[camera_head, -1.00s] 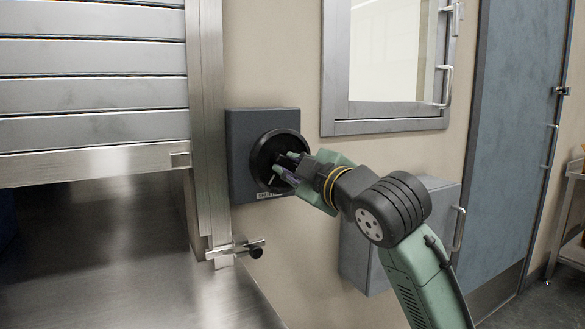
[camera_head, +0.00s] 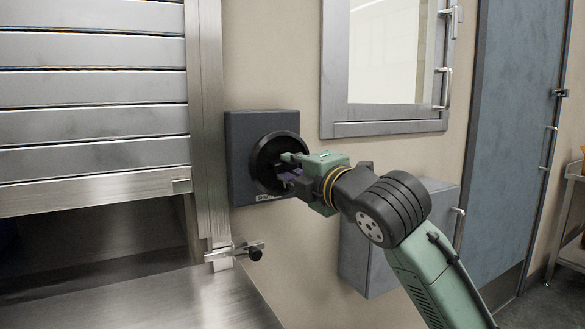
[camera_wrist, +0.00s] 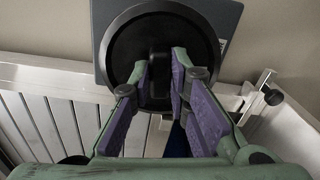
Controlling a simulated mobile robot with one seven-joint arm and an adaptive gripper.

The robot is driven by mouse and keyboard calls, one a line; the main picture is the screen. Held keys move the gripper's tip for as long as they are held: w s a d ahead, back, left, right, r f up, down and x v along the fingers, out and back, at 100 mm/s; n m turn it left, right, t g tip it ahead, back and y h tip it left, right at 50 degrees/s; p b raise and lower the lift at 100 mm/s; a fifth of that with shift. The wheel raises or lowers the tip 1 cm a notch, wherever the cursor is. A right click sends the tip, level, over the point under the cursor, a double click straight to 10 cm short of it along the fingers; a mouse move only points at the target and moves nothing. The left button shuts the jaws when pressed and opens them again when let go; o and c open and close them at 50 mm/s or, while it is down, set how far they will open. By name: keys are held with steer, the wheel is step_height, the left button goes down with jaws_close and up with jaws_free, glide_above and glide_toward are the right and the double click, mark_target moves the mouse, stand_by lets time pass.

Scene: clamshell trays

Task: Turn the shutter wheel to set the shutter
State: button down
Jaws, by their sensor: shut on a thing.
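The black round shutter wheel (camera_head: 256,160) sits on a dark grey wall box (camera_head: 238,135), right of the shutter's frame. My gripper (camera_head: 285,168) reaches it from the right, and its fingers are shut on the bar across the wheel's middle. In the wrist view, the purple-padded fingers (camera_wrist: 160,78) stand on both sides of this bar, inside the wheel's rim (camera_wrist: 124,45). The slatted metal shutter (camera_head: 90,122) is partly lowered; an open gap shows between its bottom bar (camera_head: 90,192) and the steel counter (camera_head: 170,300). A label under the wheel is too small to read.
A small latch with a black knob (camera_head: 255,254) sticks out at the foot of the shutter frame. A grey wall cabinet (camera_head: 360,262) lies behind my arm. A framed window (camera_head: 390,128) and a blue-grey door (camera_head: 515,140) are to the right.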

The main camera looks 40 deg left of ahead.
steer(key=shift+n, duration=0.3)
steer(key=c, duration=1.5)
jaws_free()
steer(key=shift+d, duration=0.1)
steer(key=v, duration=1.1)
steer(key=shift+s+d, duration=0.15)
steer(key=shift+d, duration=0.25)
